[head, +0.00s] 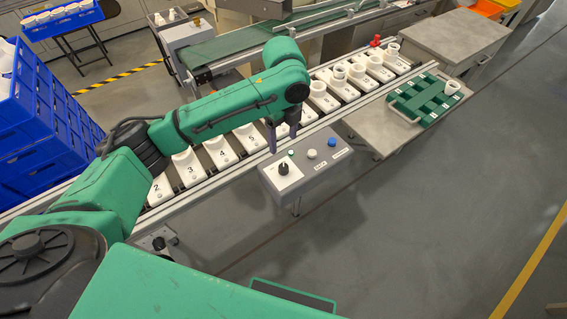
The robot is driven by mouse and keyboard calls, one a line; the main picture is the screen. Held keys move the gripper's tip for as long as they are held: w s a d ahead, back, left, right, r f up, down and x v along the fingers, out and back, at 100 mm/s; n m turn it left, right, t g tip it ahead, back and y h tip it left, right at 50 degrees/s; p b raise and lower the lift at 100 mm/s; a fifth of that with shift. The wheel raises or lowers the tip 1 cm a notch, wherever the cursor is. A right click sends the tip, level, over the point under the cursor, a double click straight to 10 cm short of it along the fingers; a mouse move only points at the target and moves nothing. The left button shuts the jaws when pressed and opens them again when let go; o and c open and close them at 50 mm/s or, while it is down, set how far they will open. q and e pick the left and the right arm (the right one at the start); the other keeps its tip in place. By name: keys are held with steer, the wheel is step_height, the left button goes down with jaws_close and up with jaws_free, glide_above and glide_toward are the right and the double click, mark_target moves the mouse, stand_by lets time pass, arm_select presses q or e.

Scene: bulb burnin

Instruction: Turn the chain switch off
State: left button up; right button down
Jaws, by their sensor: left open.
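The grey control box (320,172) stands at the near side of the conveyor. A black rotary switch (284,169) sits on a white plate at its left end; its labels are too small to read, and I cannot tell its setting. A green button (291,152), a white button (312,154) and a blue button (332,142) are on the same top. My left gripper (283,143) points down at the far left edge of the box, beyond the switch and apart from it. Its two dark fingers are spread with nothing between them. My right gripper is out of view.
Numbered white holders (219,151) line the conveyor behind the box, several with white cups at the right. A green tray (423,101) lies on a side table at right. Blue crates (40,125) are stacked at left. The floor in front is clear.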

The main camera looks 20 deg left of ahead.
mark_target(284, 167)
arm_select(q)
step_height(284, 167, down, 12)
steer(key=shift+f+p, duration=0.15)
steer(key=shift+p, duration=0.15)
jaws_close()
